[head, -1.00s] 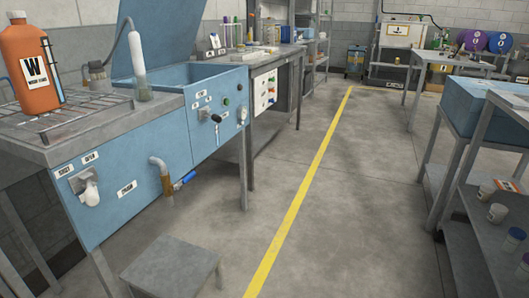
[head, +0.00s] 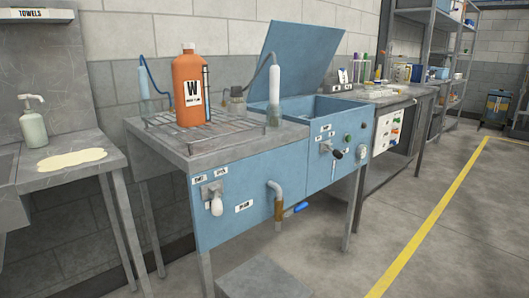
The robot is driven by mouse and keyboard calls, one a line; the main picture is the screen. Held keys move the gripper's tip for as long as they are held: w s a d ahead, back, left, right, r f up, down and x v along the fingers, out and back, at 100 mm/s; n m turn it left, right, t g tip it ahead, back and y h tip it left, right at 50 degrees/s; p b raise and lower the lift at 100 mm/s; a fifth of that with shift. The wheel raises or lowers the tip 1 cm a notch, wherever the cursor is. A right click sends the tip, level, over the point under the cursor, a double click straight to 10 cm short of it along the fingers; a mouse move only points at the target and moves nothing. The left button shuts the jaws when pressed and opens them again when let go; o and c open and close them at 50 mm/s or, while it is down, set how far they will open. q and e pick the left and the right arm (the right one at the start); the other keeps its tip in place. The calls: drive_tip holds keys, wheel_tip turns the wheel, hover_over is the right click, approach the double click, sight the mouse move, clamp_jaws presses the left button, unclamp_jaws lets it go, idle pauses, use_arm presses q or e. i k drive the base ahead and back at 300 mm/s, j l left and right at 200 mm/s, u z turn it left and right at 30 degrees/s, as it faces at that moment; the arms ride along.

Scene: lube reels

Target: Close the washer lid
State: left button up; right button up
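The blue washer (head: 238,198) stands left of centre in the head view, against the grey block wall. Its blue lid (head: 296,60) is open, standing up and tilted back above the basin at the washer's right part. The basin's blue rim (head: 340,109) and part of its inside show. The front panel carries knobs, small labels and a black handle (head: 337,154). Neither of my grippers is in view.
An orange bottle (head: 188,92) stands on the wire rack at the washer's left. A brush-like white tube (head: 274,88) stands near the lid. A low grey step (head: 262,280) sits in front. A sink counter (head: 65,175) is at left. Floor at right is clear.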

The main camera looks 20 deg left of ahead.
sight(304, 52)
drive_tip(key=i+l, duration=0.15)
drive_tip(key=i, duration=0.25)
drive_tip(key=i+l, duration=0.15)
drive_tip(key=i, duration=0.25)
drive_tip(key=i+l, duration=0.2)
drive_tip(key=i, duration=0.25)
drive_tip(key=i+l+u, duration=0.1)
drive_tip(key=i, duration=0.3)
